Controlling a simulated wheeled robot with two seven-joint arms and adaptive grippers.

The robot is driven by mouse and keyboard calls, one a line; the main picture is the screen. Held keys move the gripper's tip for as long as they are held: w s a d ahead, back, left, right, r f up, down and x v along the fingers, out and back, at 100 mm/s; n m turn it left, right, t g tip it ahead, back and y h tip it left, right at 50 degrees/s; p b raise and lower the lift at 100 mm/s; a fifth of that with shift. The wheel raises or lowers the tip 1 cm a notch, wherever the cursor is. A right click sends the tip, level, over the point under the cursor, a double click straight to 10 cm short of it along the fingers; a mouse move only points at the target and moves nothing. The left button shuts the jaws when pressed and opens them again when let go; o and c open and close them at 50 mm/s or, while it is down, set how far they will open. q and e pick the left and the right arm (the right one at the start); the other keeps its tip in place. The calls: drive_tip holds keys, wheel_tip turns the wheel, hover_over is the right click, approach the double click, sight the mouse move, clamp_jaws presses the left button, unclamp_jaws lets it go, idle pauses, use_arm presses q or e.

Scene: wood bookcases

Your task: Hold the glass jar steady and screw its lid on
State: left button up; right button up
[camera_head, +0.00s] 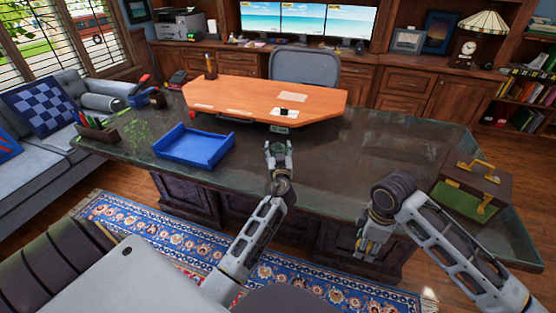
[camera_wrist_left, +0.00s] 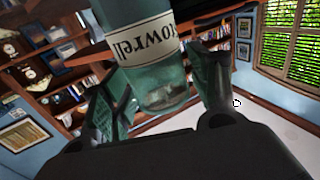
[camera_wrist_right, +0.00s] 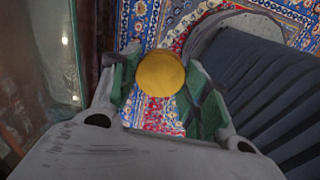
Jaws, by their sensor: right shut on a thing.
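The glass jar is a greenish see-through jar with a white lettered label. In the left wrist view the jar (camera_wrist_left: 160,75) sits between the fingers, its lettering upside down in that picture. My left gripper (camera_head: 278,150) is shut around it over the middle of the desk. My right gripper (camera_head: 370,243) points down in front of the desk's near edge, right of and nearer than the left one. It is shut on the round yellow lid (camera_wrist_right: 161,73), seen in the right wrist view. The lid is hidden in the head view. Jar and lid are well apart.
A blue tray (camera_head: 195,146) lies on the dark desk (camera_head: 345,165), left of the jar. An orange board (camera_head: 235,92) lies behind. A brown box with brass handles (camera_head: 490,178) stands at the desk's right. The desk between is clear.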

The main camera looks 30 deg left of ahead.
use_arm(q)
drive_tip(key=c, duration=0.8)
drive_tip(key=shift+r, duration=0.1)
drive_tip(key=shift+c, duration=0.2)
